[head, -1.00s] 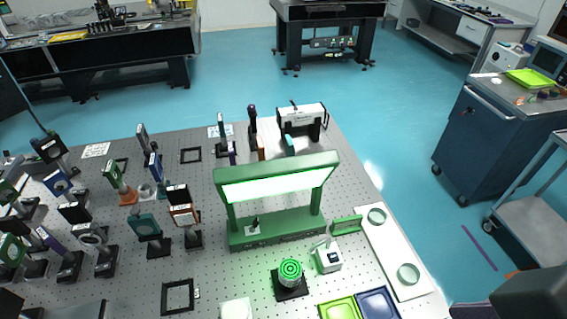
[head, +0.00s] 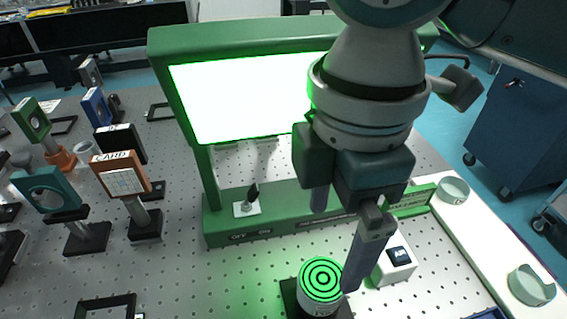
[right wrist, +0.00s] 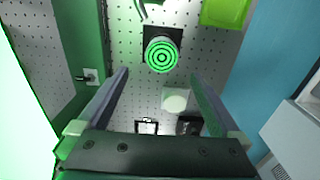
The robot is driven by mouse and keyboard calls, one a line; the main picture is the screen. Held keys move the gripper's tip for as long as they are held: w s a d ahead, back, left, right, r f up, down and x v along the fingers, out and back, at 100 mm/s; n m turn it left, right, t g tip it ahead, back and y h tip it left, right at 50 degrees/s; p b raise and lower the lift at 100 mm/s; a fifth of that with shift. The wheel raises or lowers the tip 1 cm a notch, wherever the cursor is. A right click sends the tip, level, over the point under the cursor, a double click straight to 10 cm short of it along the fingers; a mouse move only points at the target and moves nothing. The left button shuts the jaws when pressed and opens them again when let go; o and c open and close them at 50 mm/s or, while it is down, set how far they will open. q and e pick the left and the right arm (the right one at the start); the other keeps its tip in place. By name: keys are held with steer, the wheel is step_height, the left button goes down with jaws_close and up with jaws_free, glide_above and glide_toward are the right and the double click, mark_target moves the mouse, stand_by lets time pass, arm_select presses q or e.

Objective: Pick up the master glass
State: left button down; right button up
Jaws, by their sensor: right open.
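A round piece with green and black concentric rings (head: 321,279), which looks like the master glass, sits on top of a pale cylinder on a black square base. It also shows in the right wrist view (right wrist: 161,55), ahead of the fingertips. No readable label confirms what it is. My right gripper (head: 335,247) is open and empty, above and slightly behind the ringed piece in the head view, apart from it. In the right wrist view my gripper's two fingers (right wrist: 160,76) are spread wide. My left gripper is not in view.
A green-framed lit panel (head: 250,98) stands behind, with a toggle switch (head: 247,205) on its base. A small white box (head: 396,264) is close right of my gripper. A white strip with round holders (head: 482,240) lies farther right. Mounted cards (head: 120,176) stand left.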

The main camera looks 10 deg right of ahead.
mark_target(323, 279)
steer(key=f, duration=0.9)
steer(key=shift+s+a+f+b, duration=0.1)
steer(key=shift+s+b, duration=0.1)
steer(key=shift+b, duration=0.1)
jaws_close()
stand_by(0.4)
